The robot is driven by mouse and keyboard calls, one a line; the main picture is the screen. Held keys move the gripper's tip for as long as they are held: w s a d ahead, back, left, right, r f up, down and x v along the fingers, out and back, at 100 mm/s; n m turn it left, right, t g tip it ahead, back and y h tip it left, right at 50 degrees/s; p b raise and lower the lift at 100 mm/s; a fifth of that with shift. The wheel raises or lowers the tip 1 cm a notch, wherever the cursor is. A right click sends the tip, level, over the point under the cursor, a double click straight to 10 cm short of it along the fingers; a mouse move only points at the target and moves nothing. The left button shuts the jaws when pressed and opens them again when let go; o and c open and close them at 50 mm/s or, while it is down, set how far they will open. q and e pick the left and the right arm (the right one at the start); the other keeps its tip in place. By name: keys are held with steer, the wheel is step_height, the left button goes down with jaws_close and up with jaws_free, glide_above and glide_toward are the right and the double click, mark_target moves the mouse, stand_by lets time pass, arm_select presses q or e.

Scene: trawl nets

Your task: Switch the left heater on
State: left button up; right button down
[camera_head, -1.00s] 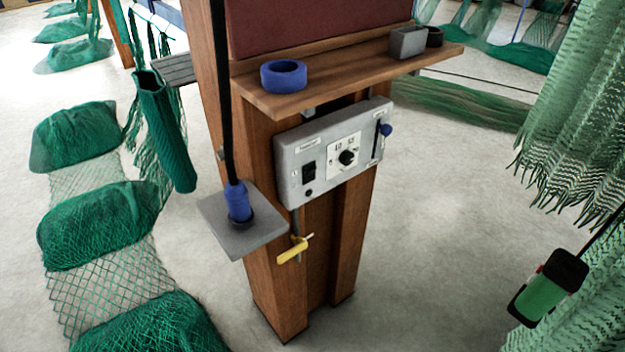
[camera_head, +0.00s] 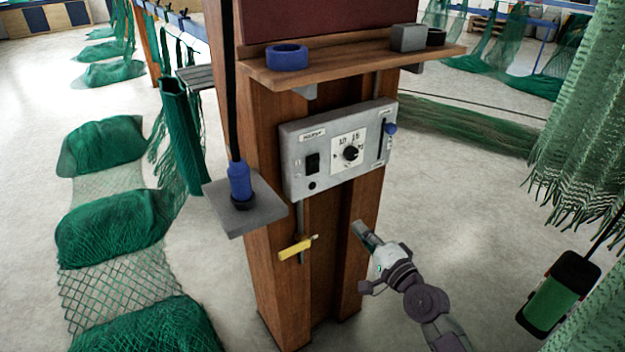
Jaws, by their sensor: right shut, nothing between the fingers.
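A grey control box (camera_head: 340,150) is fixed to the front of a wooden post. It has a black rocker switch (camera_head: 312,163) on its left, a black round knob (camera_head: 351,153) on a white dial in the middle, and a slider with a blue handle (camera_head: 390,128) on its right. The small labels are too blurred to read. My right gripper (camera_head: 361,231) is shut and empty, below the box and in front of the post's right side, apart from the controls. My left gripper is not in view.
A wooden shelf (camera_head: 350,67) above the box holds a blue tape roll (camera_head: 287,57) and a grey block (camera_head: 408,38). A blue-handled tool (camera_head: 239,181) stands on a small grey ledge (camera_head: 255,213). A yellow-handled item (camera_head: 296,249) hangs below. Green nets (camera_head: 105,235) lie left.

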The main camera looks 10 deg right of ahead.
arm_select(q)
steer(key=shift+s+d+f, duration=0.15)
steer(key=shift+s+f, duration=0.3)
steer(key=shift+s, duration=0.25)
arm_select(e)
step_height(320, 180, up, 8)
steer(key=s+a+t+y, duration=0.1)
steer(key=a, duration=0.1)
steer(key=shift+f+m+y, duration=0.15)
steer(key=shift+m+y, duration=0.15)
steer(key=shift+y, duration=0.1)
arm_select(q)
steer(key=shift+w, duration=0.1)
arm_select(e)
glide_toward(314, 161)
steer(key=p+x, duration=0.1)
steer(key=x, duration=0.5)
steer(key=shift+w+a, duration=0.25)
steer(key=shift+w, duration=0.4)
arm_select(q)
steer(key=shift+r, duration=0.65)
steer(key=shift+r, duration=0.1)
